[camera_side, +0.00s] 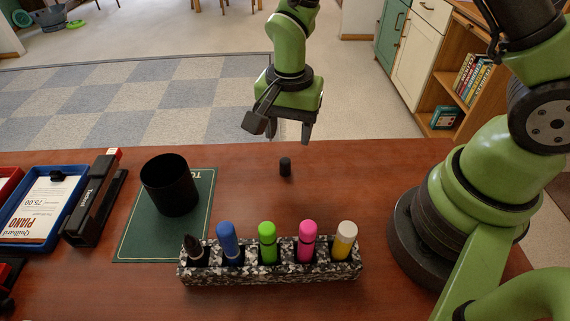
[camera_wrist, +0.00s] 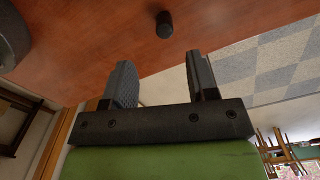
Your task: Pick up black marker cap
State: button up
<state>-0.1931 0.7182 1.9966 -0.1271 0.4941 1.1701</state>
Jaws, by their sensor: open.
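The black marker cap (camera_side: 285,167) stands upright on the brown table, behind the marker holder. It also shows in the wrist view (camera_wrist: 164,25), beyond the fingertips and nearly centred between them. My gripper (camera_side: 288,136) is above and just behind the cap, apart from it. Its two fingers (camera_wrist: 158,60) are spread open with nothing between them. An uncapped black marker (camera_side: 193,248) stands in the left slot of the speckled holder (camera_side: 270,274).
A black cup (camera_side: 170,186) stands on a green mat (camera_side: 140,244) at left. A black stapler (camera_side: 95,200) and a blue tray (camera_side: 16,240) lie farther left. The table around the cap is clear.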

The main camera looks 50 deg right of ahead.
aim_at(285, 160)
jog(key=f, duration=0.8)
jog(key=shift+w+a, duration=0.25)
grip_shut()
